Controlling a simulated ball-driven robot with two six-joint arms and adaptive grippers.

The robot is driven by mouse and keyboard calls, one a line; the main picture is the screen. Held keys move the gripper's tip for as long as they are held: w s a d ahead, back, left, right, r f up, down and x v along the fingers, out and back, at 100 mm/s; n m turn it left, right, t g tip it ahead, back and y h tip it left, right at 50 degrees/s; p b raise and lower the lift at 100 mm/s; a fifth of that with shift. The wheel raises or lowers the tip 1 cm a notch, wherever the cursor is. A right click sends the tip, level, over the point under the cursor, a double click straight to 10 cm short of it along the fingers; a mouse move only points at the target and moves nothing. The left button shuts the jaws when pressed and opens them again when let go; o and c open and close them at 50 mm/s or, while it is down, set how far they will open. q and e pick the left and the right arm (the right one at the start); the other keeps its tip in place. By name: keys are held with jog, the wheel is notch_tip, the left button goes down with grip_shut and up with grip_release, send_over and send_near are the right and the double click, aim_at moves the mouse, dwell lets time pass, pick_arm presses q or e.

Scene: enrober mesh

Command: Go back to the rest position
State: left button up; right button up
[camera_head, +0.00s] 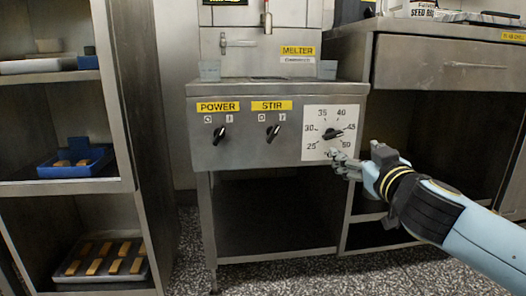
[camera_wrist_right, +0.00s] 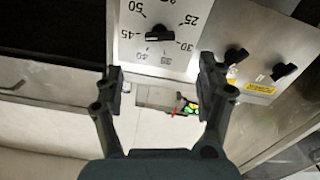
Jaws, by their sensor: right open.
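My right gripper (camera_head: 345,163) is open and empty in front of the lower right part of the white temperature dial plate (camera_head: 312,117). The dial's black knob (camera_head: 332,133) is just above the fingers in the head view. In the right wrist view the scene is upside down; the open fingers (camera_wrist_right: 160,80) stand apart, with the knob (camera_wrist_right: 159,33) beyond them and not between them. I cannot tell which mark the knob points to. The black POWER knob (camera_head: 219,134) and STIR knob (camera_head: 273,132) are to the dial's left. My left gripper is not shown.
The steel melter (camera_head: 240,158) has an open lower shelf. A steel bench with a drawer (camera_head: 440,65) stands at the right. The left rack holds a blue tray (camera_head: 50,170) and a tray of several bars (camera_head: 75,272). Speckled floor (camera_head: 300,270) is free in front.

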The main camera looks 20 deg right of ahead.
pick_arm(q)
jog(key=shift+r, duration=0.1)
pick_arm(e)
jog(key=shift+r, duration=0.1)
